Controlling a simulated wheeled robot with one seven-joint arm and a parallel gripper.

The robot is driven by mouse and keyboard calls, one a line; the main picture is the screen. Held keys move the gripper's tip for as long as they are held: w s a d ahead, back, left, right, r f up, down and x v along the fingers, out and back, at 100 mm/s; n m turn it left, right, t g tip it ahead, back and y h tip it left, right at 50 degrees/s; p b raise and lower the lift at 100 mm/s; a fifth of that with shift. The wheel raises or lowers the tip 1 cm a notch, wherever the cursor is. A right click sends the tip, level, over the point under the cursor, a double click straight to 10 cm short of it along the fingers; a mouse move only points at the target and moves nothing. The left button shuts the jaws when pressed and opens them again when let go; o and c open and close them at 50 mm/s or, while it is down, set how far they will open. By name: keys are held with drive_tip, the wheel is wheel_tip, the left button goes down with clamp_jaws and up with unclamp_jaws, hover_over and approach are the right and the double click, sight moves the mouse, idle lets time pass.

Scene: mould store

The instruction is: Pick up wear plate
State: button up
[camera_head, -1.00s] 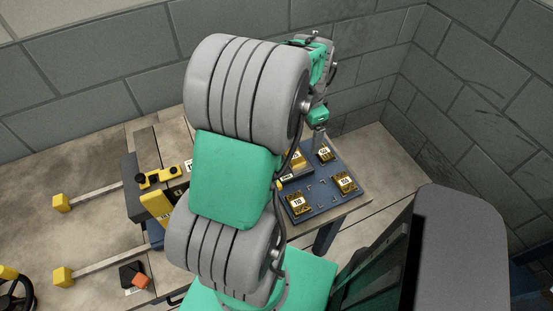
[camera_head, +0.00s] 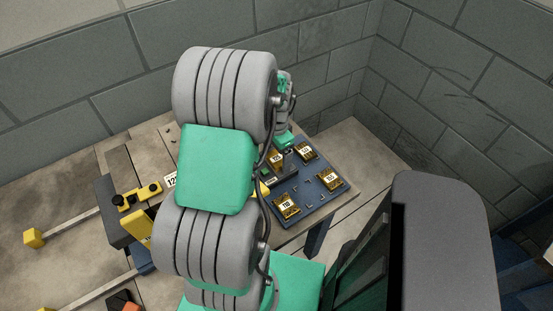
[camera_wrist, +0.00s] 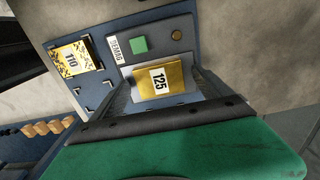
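Several small gold plates with white number labels are on a blue board (camera_head: 318,205) at the table corner. The plate labelled 110 (camera_head: 287,205) is at the board's near side and also shows in the wrist view (camera_wrist: 75,62). The plate labelled 125 (camera_wrist: 162,82) sits on a grey block marked DEMAG (camera_wrist: 158,30) with a green button. My gripper (camera_head: 284,160) is over this block. In the wrist view my gripper (camera_wrist: 163,70) is open, with a grey finger on each side of the 125 plate. Contact with the plate cannot be told.
Two more gold plates, one labelled 105 (camera_head: 330,179) and one farther back (camera_head: 305,151), lie on the board. A dark clamp-like fixture with yellow parts (camera_head: 125,200) stands left of my arm. Block walls close off the back and right.

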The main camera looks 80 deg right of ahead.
clamp_jaws()
idle(0.8)
